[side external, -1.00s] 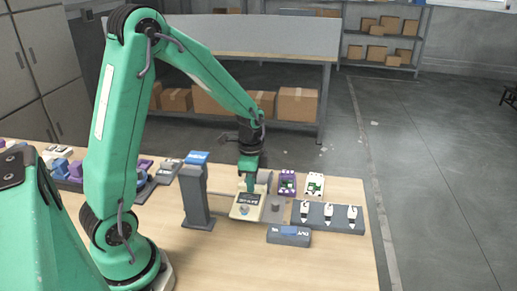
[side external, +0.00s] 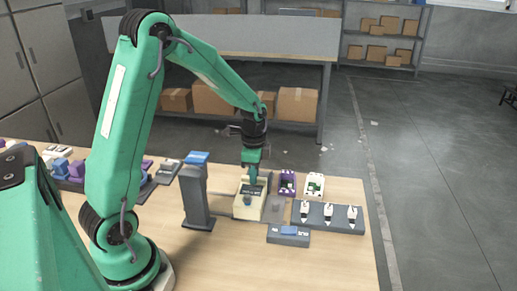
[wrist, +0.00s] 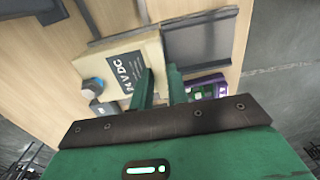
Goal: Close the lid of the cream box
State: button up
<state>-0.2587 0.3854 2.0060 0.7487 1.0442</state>
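The cream box (side external: 247,211) stands on the table right of the dark upright post. My gripper (side external: 252,180) points down at the box's far side. In the wrist view, the green fingertips (wrist: 161,80) are a small gap apart at the box's right edge. One overlaps the box and the other is beside it. Whether they press on it is hidden.
A dark grey post (side external: 195,200) with a blue top stands left of the box. A grey block (side external: 289,236) lies in front. A tray (side external: 312,216) with several white-and-black pieces, a purple part (side external: 287,184) and a white part (side external: 314,186) are right. Bare table lies in front.

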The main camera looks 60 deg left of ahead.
jog(key=o, duration=0.3)
jog(key=shift+r, duration=0.15)
jog(key=shift+r, duration=2.85)
jog(key=shift+r, duration=0.1)
jog(key=s+d+r+n+t, duration=0.2)
jog(key=s+d+r+n, duration=0.2)
jog(key=s, duration=0.4)
jog(key=s+d+r+n+t, duration=0.3)
jog(key=s+d+r+n, duration=0.2)
jog(key=s+r, duration=0.3)
jog(key=shift+s+d+r+t, duration=0.15)
jog(key=shift+s+d+t, duration=0.15)
jog(key=shift+s+d, duration=0.35)
